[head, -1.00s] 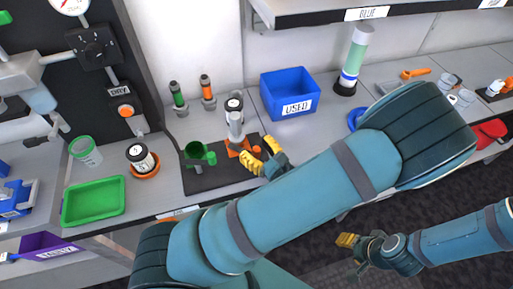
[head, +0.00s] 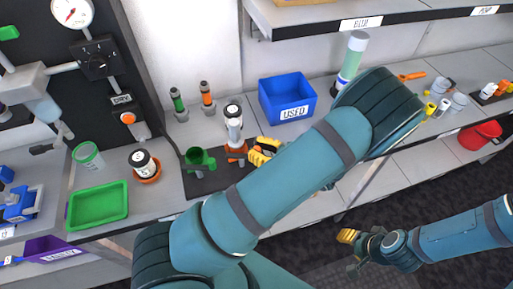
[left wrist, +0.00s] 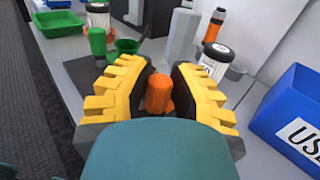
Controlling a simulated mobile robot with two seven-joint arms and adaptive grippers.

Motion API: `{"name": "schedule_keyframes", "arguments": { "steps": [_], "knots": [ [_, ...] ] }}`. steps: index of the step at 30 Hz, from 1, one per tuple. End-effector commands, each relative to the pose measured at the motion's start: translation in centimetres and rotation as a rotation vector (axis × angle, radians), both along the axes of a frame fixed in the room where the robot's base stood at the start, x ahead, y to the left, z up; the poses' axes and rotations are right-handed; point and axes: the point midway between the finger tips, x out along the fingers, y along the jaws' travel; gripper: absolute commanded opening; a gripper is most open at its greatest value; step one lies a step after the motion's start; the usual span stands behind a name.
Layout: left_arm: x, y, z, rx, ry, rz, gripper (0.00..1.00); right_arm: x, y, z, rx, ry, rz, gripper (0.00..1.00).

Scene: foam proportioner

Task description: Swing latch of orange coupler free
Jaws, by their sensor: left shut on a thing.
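My left gripper (head: 258,150) is at the coupler's right side. In the left wrist view an orange latch handle (left wrist: 159,93) sits between the yellow fingers of my left gripper (left wrist: 160,88), which is shut on it. The coupler's body is mostly hidden there. My right gripper (head: 347,237) is low at the right, over the floor, away from the bench; its finger gap is unclear.
A blue USED bin (head: 287,100) stands behind my left arm. Green and orange-banded tubes (head: 207,98) stand at the back of the bench.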

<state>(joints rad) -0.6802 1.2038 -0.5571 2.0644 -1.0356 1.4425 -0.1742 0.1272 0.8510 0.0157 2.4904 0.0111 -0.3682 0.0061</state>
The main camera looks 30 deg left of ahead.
Motion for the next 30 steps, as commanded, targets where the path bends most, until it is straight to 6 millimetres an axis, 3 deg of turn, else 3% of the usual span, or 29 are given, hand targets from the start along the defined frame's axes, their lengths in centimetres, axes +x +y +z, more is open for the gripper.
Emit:
{"name": "schedule_keyframes", "arguments": {
  "steps": [11,12,14,15,25,30],
  "knots": [
    [0.1,0.1,0.0,0.002,0.001,0.029,0.0,0.0,0.0,0.1,0.0,-0.001,0.0,0.47],
    [0.1,0.1,0.0,0.002,0.001,0.029,0.3,0.0,0.0,0.1,0.0,-0.001,0.0,0.47],
    [0.1,0.1,0.0,0.002,0.0,0.028,0.51,0.0,0.0,0.1,0.0,-0.001,0.0,0.47],
    [0.1,0.1,0.0,0.002,0.0,0.028,0.53,0.0,0.0,0.1,0.0,-0.001,0.0,0.47],
    [0.2,-0.2,0.0,0.001,0.0,0.027,0.53,0.0,0.0,0.1,0.0,-0.001,0.0,0.47],
    [0.5,-2.1,0.0,0.0,-0.001,0.024,0.53,0.0,0.0,0.1,0.0,-0.001,0.0,0.47]
  ]
}}
